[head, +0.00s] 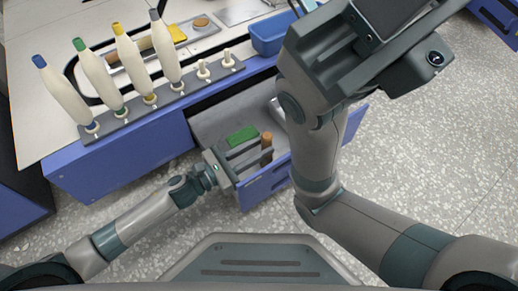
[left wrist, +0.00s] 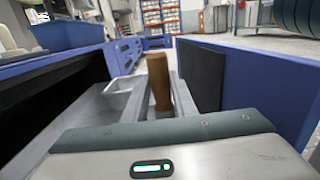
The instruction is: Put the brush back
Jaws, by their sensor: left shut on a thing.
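The brush shows as an upright brown wooden handle (head: 267,140) in the head view. It also shows in the left wrist view (left wrist: 158,80), standing just beyond the gripper body. My left gripper (head: 259,155) is shut on it, over the open drawer (head: 270,180) near its front panel. The brush's lower end is hidden by the gripper and drawer, so I cannot tell whether it touches the drawer floor. My right arm reaches up across the right side of the head view; its fingertips do not show.
A green block (head: 242,135) lies in the drawer, left of the brush. On the table above, several bobbins stand on a dark rack (head: 150,112). A blue bin (head: 270,35) stands farther right. Floor is clear right of the drawer.

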